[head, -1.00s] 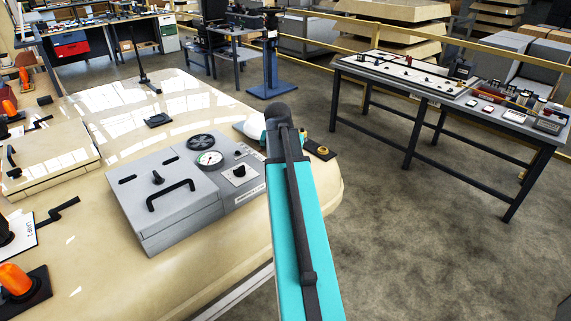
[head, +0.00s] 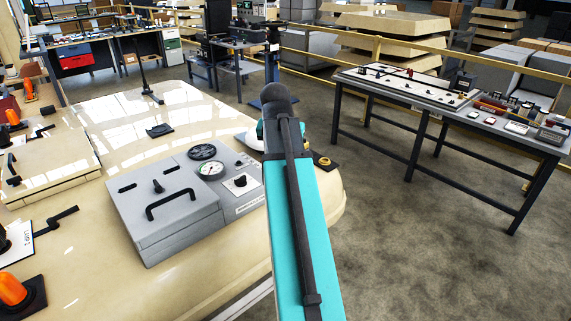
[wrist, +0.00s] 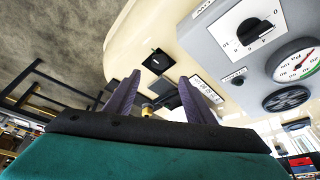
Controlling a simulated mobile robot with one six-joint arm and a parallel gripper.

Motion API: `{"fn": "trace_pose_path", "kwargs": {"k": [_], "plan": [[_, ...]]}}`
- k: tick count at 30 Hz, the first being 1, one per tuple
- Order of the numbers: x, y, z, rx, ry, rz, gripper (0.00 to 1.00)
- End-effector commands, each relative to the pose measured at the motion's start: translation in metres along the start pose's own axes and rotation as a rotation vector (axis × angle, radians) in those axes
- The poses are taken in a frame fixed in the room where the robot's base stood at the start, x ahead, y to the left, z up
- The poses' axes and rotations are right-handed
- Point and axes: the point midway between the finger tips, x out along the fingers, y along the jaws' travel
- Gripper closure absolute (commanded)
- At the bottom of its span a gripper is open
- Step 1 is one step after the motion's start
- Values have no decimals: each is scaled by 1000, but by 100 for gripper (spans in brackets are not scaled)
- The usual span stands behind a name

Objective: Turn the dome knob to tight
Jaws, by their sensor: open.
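My gripper (wrist: 160,77) shows in the wrist view as two purple fingers spread apart, with nothing held between them. A small yellow knob-like part (wrist: 147,108) shows between and beyond the fingers, partly hidden by the gripper body. It seems to be the yellow piece on a black base (head: 323,161) at the trolley's right end in the head view. I cannot tell for sure that it is the dome knob, nor read its setting. In the head view my arm hides the gripper.
A grey box with a gauge (head: 211,169), a black dial knob (head: 240,181) and a handle (head: 171,199) stands on the cream surface (head: 120,125). The dial (wrist: 256,33) also shows in the wrist view. A dark-legged table (head: 440,112) stands to the right, across open floor.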

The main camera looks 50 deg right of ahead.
Motion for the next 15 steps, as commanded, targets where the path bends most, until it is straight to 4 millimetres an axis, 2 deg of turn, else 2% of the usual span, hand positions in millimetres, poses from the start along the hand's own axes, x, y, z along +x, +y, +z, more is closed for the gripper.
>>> {"fn": "trace_pose_path", "kwargs": {"k": [9,15], "plan": [[-30,0,0,0,1,-1,51],[-38,0,0,0,0,0,51]]}}
